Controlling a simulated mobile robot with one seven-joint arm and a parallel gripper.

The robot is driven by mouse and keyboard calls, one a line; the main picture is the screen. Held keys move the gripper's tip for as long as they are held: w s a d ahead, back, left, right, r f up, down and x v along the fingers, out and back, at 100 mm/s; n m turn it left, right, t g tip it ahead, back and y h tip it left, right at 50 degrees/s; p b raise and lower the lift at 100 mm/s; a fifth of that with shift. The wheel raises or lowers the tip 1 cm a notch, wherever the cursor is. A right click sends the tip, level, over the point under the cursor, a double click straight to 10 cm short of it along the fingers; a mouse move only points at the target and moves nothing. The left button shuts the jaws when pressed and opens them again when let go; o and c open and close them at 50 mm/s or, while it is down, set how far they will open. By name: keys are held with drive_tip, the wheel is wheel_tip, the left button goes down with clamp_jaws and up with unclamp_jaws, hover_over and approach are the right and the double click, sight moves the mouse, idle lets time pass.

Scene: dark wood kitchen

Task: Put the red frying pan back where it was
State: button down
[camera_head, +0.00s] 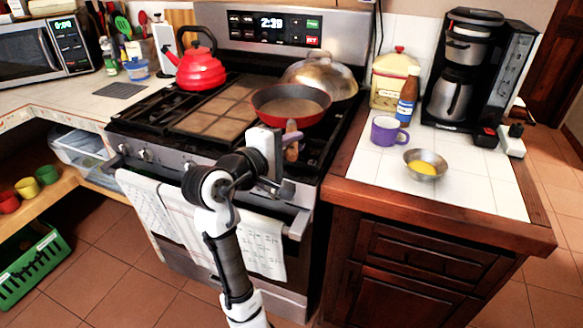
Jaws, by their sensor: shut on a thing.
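The red frying pan (291,104) is over the right side of the stove (215,105), with its handle pointing toward me. Its inside is greyish brown and looks empty. My gripper (291,142) is at the pan's near side, shut on its handle. My arm and wrist hide part of the handle and the stove's front edge. I cannot tell whether the pan touches the grate or hangs just above it.
A red kettle (197,68) stands on the back left and a shiny domed lid (320,74) is behind the pan. On the right counter are a purple mug (388,132), a metal bowl (425,165), a brown bottle (406,100), a canister (392,78) and a coffee maker (468,75). Towels (170,215) hang in front.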

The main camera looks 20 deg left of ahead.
drive_tip(key=shift+f, duration=3.05)
drive_tip(key=shift+f, duration=0.25)
drive_tip(key=c, duration=1.8)
unclamp_jaws()
drive_tip(key=shift+f, duration=0.2)
drive_tip(key=shift+c, duration=0.2)
drive_tip(key=o, duration=0.4)
drive_tip(key=shift+o, duration=0.2)
drive_tip(key=shift+r, duration=0.1)
